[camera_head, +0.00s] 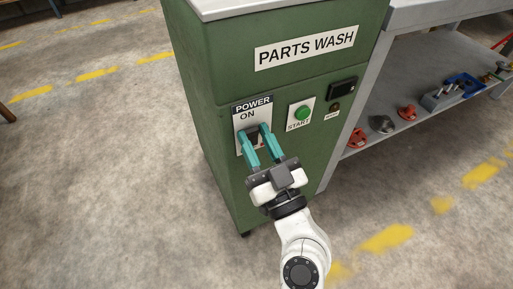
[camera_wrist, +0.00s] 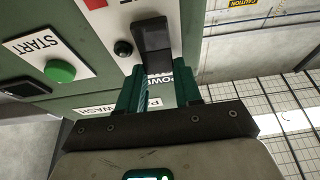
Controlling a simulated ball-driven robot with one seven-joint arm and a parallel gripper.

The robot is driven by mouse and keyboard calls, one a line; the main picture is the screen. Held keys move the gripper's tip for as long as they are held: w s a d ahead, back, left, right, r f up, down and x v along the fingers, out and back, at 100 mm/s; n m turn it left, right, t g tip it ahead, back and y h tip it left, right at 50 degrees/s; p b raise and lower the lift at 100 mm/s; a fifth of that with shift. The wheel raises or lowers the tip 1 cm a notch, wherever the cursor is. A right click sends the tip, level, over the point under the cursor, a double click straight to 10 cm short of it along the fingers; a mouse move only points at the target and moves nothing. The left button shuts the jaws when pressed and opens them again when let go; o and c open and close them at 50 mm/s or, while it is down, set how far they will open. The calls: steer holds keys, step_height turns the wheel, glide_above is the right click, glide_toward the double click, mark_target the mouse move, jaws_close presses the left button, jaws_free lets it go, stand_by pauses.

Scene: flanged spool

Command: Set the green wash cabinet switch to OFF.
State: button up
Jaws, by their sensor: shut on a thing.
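The green wash cabinet (camera_head: 222,72) stands upright with a PARTS WASH sign. On its front is a white POWER plate (camera_head: 239,121) with ON printed near the top. The black switch (camera_wrist: 153,42) stands out from this plate in the wrist view, and is mostly hidden by the fingers in the head view. My gripper (camera_head: 257,132) has its two teal fingers at the switch, one on each side, shut on it. In the wrist view my gripper (camera_wrist: 158,80) reaches the switch's near end. I cannot tell clearly which way the switch is set.
A green START button (camera_head: 303,113) sits right of the POWER plate, with a small dark display (camera_head: 342,88) beyond it. A grey shelf unit (camera_head: 437,17) holding red and blue parts stands close on the right. The floor left of the cabinet is clear.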

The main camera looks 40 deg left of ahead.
steer(key=shift+r, duration=0.1)
steer(key=o, duration=1)
steer(key=shift+o, duration=0.2)
steer(key=shift+d, duration=0.1)
steer(key=shift+s+d+f, duration=0.15)
steer(key=shift+d+f, duration=0.15)
steer(key=shift+f, duration=0.05)
steer(key=b+v, duration=0.2)
steer(key=v, duration=0.8)
steer(key=shift+r, duration=0.1)
